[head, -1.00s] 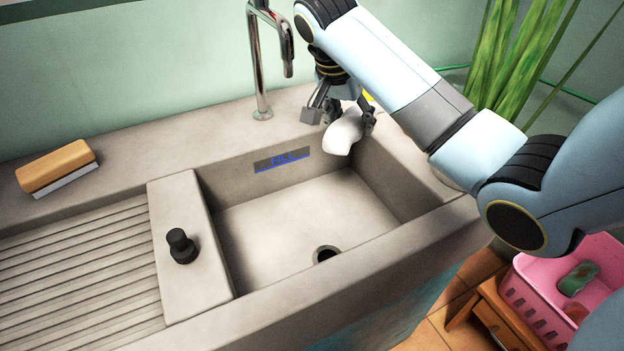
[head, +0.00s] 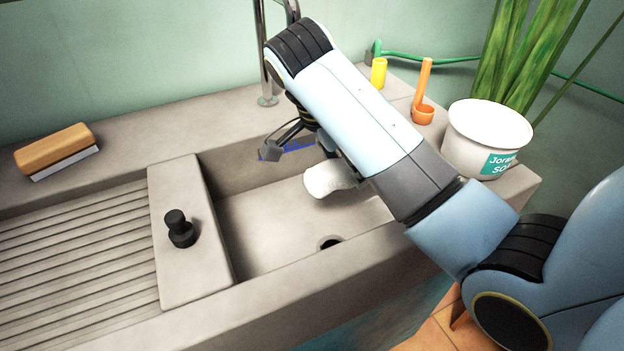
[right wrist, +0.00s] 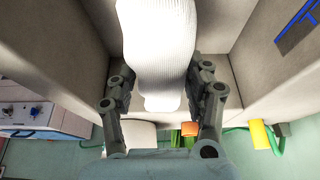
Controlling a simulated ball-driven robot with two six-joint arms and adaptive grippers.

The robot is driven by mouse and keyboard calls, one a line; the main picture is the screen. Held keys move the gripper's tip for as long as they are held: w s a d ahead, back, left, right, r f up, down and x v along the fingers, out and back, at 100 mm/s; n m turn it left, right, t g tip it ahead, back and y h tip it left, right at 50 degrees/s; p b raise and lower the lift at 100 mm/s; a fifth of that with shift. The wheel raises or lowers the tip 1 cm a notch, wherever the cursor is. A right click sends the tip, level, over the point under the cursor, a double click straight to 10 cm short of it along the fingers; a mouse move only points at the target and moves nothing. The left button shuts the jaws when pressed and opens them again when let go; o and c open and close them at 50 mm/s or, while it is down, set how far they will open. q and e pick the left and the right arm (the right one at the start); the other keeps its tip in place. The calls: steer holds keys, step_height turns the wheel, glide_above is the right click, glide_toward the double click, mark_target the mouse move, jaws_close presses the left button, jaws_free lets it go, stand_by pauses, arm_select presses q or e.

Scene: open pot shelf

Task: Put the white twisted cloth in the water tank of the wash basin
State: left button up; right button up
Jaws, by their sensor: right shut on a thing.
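The white twisted cloth (head: 329,180) hangs at my right gripper (head: 308,158), over the water tank of the wash basin (head: 262,232) in the head view. The arm hides part of the gripper and cloth there. In the right wrist view the cloth (right wrist: 157,50) lies between the two fingers of my right gripper (right wrist: 164,95), which is shut on it. The tank's walls show around the cloth. I cannot tell whether the cloth touches the tank floor. My left gripper is not in view.
The drain hole (head: 330,243) is in the tank floor. A faucet (head: 268,75) stands behind the tank. A brush (head: 57,150) lies at left, and a black knob (head: 180,229) sits on the divider. A yellow cup (head: 378,73), orange ladle (head: 423,105) and white bucket (head: 487,138) stand at right.

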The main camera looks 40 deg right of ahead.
steer(key=w+a+f+b, duration=0.1)
steer(key=w+f, duration=0.1)
steer(key=w, duration=0.1)
steer(key=w+a+f+b, duration=0.1)
steer(key=w+f, duration=0.1)
steer(key=w, duration=0.2)
steer(key=w+f, duration=0.2)
steer(key=w, duration=0.1)
steer(key=shift+w+a+f+b, duration=0.35)
steer(key=shift+w+a+b, duration=0.05)
steer(key=shift+f+b, duration=0.45)
steer(key=shift+f, duration=1.55)
steer(key=o, duration=1.3)
steer(key=shift+f, duration=0.1)
steer(key=p+v, duration=0.2)
steer(key=v, duration=1)
steer(key=shift+w+r, duration=0.1)
steer(key=shift+r, duration=0.1)
